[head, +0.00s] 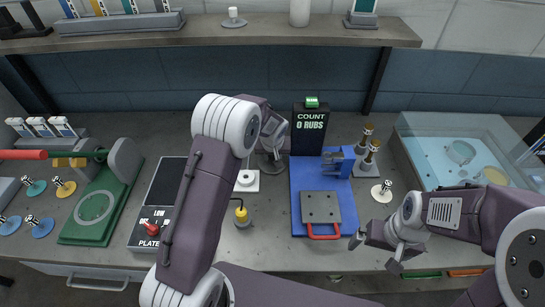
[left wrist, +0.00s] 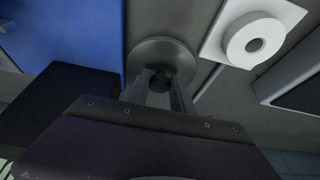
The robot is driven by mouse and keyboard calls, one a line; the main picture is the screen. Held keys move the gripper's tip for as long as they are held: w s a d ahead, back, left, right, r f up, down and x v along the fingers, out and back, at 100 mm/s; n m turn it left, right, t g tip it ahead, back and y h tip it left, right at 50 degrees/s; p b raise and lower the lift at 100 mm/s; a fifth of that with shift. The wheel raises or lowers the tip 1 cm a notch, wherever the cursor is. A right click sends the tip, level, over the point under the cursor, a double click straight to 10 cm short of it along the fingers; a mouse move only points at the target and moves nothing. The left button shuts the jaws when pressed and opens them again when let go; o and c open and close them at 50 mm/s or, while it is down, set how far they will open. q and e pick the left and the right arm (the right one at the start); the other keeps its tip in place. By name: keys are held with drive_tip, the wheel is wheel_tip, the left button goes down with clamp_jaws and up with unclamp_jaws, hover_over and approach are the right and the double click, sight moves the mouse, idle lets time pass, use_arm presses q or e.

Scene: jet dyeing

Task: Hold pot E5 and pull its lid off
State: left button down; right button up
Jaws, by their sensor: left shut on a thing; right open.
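My left gripper (head: 273,138) reaches down between the white plate and the blue mat, over a grey round piece (head: 271,164). In the left wrist view its fingers (left wrist: 160,88) are shut on a small dark round thing (left wrist: 160,82) in front of the grey disc (left wrist: 163,57). I cannot tell whether this is pot E5 or its lid; no E5 label is readable. My right gripper (head: 377,244) is open and empty, to the right of the blue mat near the front of the bench.
The blue mat (head: 297,190) bears a grey plate with a red handle (head: 322,234). A black counter box (head: 309,130) stands behind it. A white plate with a ring (head: 247,182) and a yellow-topped piece (head: 241,215) lie to the left. A clear-walled water bath (head: 405,150) stands right.

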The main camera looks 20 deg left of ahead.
use_arm(q)
drive_tip(key=shift+f, duration=0.45)
drive_tip(key=shift+f, duration=0.2)
drive_tip(key=c, duration=1.1)
unclamp_jaws()
drive_tip(key=shift+r, duration=0.1)
drive_tip(key=shift+r, duration=0.1)
drive_tip(key=shift+r, duration=0.2)
drive_tip(key=v, duration=1.1)
drive_tip(key=shift+s+r, duration=0.3)
